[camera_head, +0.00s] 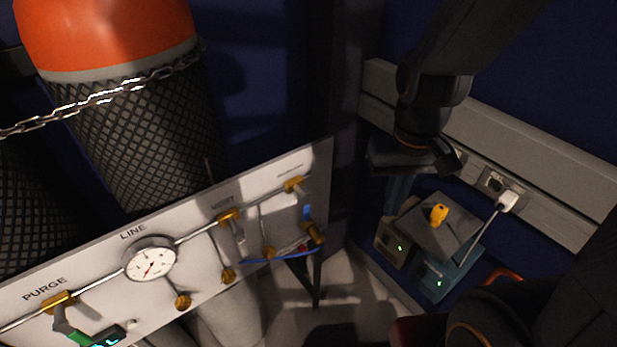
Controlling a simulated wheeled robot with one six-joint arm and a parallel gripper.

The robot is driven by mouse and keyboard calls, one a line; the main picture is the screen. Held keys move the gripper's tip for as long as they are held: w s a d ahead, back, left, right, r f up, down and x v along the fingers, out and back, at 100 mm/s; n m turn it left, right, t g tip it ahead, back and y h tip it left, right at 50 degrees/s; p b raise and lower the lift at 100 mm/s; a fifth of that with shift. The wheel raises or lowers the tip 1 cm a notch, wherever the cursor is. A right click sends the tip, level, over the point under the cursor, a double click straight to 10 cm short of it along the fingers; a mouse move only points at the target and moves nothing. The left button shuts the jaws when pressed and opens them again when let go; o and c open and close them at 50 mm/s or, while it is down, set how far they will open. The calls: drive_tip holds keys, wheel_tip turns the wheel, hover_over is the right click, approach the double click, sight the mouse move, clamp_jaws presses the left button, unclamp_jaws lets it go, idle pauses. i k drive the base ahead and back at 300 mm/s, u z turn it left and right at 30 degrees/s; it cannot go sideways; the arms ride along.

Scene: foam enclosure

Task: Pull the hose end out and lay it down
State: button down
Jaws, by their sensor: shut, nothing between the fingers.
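A thin blue hose (280,260) runs along the lower right of the white valve panel (90,272), below the brass fittings. Its right end passes close to a brass fitting (313,234); I cannot tell whether it is plugged in there. My gripper (412,157) is shut and empty at the upper right, in front of the grey wall trunking. It is to the right of the panel and apart from the hose. Its fingertips are dark and hard to make out.
A gauge (151,260) and several brass valves stick out of the panel. A chained cylinder (140,135) stands behind it. Below my gripper are small boxes with green lights (440,280), a yellow object (438,214) on a grey top, and a plugged-in white cable (507,202).

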sight(314, 233)
drive_tip(key=u, duration=0.4)
drive_tip(key=k, duration=1.35)
drive_tip(key=u, duration=0.05)
